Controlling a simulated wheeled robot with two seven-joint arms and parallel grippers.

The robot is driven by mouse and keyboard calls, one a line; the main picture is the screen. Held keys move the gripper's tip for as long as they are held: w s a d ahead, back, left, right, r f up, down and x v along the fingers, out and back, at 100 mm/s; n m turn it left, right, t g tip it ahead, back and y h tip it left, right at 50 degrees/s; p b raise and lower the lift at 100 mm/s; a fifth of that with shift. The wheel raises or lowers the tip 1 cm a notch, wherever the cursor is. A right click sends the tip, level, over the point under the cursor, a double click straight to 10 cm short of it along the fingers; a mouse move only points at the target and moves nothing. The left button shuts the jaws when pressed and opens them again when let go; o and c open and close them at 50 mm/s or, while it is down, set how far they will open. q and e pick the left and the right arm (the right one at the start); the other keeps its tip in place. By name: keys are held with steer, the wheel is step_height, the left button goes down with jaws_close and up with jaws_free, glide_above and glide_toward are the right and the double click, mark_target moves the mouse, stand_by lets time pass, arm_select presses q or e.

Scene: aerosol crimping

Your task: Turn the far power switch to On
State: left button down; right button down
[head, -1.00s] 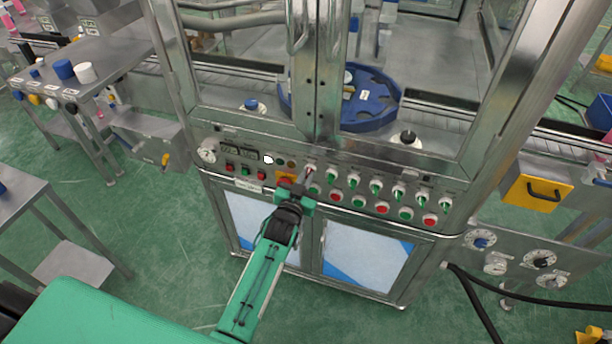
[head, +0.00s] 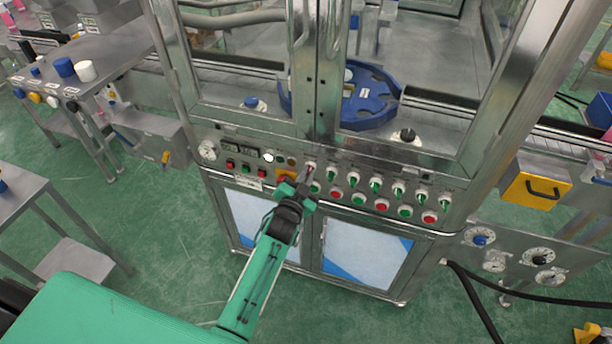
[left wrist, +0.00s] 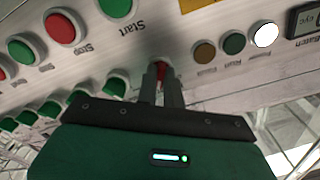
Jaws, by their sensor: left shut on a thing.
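The power switch (head: 311,168) is a small red-handled knob on a pale base, at the left end of the upper knob row on the machine's front panel. My left gripper (head: 306,176) reaches up to it from below, tilted. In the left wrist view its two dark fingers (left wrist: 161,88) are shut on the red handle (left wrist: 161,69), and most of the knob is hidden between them. I cannot read the switch's position marks. My right gripper is not in view.
Several green knobs (head: 375,186) and red and green push buttons (head: 382,205) lie close to the right of the gripper. A lit white lamp (head: 268,156) is on the panel to the left. Glass doors stand above, with a blue star wheel (head: 372,108) behind them.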

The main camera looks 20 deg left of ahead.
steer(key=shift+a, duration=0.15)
arm_select(q)
steer(key=c, duration=1.5)
jaws_free()
steer(key=shift+c, duration=0.2)
